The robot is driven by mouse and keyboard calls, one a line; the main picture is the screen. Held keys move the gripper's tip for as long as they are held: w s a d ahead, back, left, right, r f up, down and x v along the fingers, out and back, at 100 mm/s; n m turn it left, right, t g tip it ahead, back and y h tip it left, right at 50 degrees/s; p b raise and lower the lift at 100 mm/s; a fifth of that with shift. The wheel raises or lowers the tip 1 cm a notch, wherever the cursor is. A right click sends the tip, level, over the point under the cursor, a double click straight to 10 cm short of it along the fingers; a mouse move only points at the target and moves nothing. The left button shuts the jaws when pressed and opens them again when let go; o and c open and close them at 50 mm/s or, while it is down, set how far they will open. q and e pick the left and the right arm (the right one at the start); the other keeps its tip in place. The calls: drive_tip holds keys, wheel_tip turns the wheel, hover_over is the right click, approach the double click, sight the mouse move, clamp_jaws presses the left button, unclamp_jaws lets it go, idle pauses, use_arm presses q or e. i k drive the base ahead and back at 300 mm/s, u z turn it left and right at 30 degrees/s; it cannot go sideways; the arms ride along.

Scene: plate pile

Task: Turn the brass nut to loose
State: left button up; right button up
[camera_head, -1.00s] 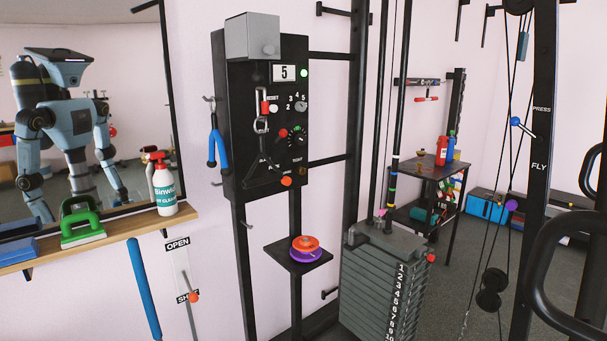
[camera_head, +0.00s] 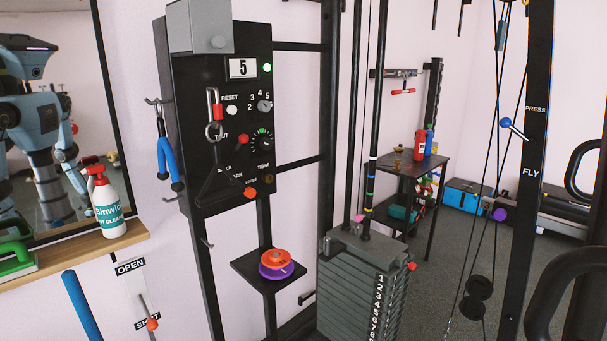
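A small dark brass-coloured piece, which looks like the brass nut (camera_head: 268,179), sits at the lower right of the black wall panel (camera_head: 185,110), just under the word TIGHT. It is small and dim, so I cannot tell how far it is turned. An orange knob (camera_head: 250,194) is to its lower left. A dial (camera_head: 261,140) with a green mark is above it. Neither of my grippers is in view, and nothing is touching the panel.
A small black shelf (camera_head: 246,272) below the panel holds orange and purple discs (camera_head: 276,264). A grey weight stack (camera_head: 360,290) stands to the right. A spray bottle (camera_head: 106,205) is on the wooden ledge (camera_head: 80,252) at left, below a mirror.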

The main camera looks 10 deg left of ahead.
sight(267, 178)
drive_tip(key=u, duration=0.4)
drive_tip(key=i, duration=1.05)
drive_tip(key=u, duration=0.75)
